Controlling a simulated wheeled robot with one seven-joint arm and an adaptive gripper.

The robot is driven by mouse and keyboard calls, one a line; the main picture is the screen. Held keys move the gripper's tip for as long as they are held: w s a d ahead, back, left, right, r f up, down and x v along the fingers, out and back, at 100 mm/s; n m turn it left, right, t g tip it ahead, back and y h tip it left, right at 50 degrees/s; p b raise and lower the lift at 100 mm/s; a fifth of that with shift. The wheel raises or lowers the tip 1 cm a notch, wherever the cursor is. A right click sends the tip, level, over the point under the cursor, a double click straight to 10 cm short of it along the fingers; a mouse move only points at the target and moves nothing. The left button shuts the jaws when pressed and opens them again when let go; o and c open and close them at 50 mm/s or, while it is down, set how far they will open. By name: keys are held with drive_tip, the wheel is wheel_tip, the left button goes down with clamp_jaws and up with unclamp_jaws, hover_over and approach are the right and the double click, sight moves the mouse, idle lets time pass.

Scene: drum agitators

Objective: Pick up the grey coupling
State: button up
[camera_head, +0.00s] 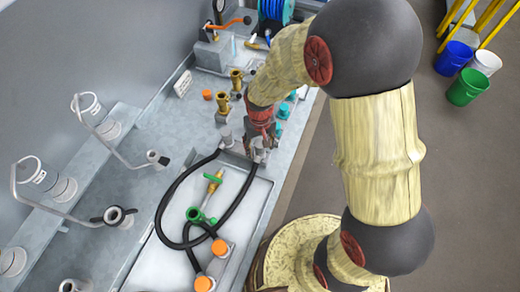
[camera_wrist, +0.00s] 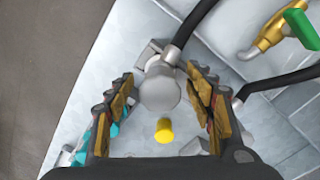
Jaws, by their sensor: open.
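The grey coupling (camera_wrist: 159,91) is a rounded grey fitting on the end of a black hose (camera_wrist: 193,27). In the wrist view it lies between my two open fingers, with a gap to the left finger; whether the right finger touches it I cannot tell. In the head view the coupling (camera_head: 259,156) is partly hidden under my gripper (camera_head: 262,138). My gripper is open and points down at it. A second grey fitting (camera_head: 225,138) stands just left of my gripper, near the other hose end.
A sunken tray (camera_head: 243,205) holds the looping hose, a brass valve with green handle (camera_head: 213,182) and orange-capped fittings (camera_head: 220,247). Brass fittings (camera_head: 237,80) stand behind; teal parts (camera_head: 283,111) stand to the right. A yellow piece (camera_wrist: 164,130) lies near the coupling.

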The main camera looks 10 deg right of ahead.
drive_tip(key=c, duration=0.3)
clamp_jaws()
idle(0.5)
